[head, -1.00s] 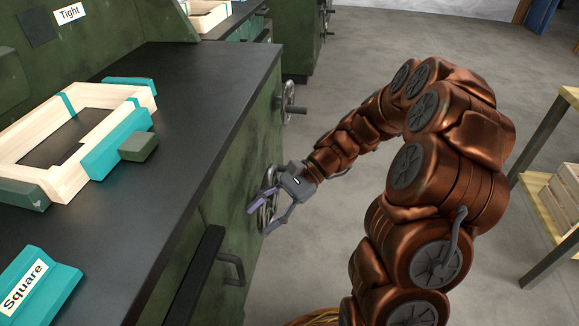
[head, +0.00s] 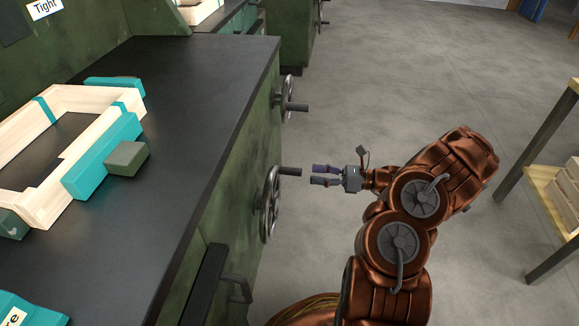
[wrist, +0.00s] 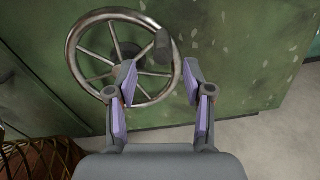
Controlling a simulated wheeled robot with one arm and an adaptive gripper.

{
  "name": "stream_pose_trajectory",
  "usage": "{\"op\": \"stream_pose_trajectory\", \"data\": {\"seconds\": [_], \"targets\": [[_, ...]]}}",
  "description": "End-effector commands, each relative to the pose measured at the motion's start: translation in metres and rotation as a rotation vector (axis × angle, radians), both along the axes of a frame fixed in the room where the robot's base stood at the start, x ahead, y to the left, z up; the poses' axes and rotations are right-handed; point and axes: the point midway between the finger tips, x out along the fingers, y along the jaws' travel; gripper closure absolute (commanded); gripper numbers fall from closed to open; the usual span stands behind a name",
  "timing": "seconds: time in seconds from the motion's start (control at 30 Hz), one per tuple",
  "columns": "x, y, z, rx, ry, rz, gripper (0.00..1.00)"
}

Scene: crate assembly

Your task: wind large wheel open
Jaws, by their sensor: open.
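The large wheel (head: 269,205) is a spoked metal handwheel on the green side of the bench. Its dark handle (head: 291,171) sticks out from the top right of the rim. My gripper (head: 312,175) is open and empty. It is just to the right of the handle's end, pointing at it, with a small gap and no visible contact.
A smaller handwheel (head: 285,103) with its own handle sits farther along the bench side. A black bar (head: 208,285) and a grey pull handle (head: 240,287) are nearer me. A wooden crate frame (head: 45,205) lies on the bench top.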

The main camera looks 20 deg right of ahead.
Motion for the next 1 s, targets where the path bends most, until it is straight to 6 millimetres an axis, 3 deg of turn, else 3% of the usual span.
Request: {"op": "stream_pose_trajectory", "data": {"seconds": [0.13, 0.53, 1.0], "targets": [[0.006, 0.006, -0.003, 0.005, 0.003, -0.007, 0.48], [0.037, 0.056, -0.004, 0.004, 0.002, 0.005, 0.48], [0.044, 0.065, -0.001, 0.003, 0.002, -0.001, 0.48]]}}
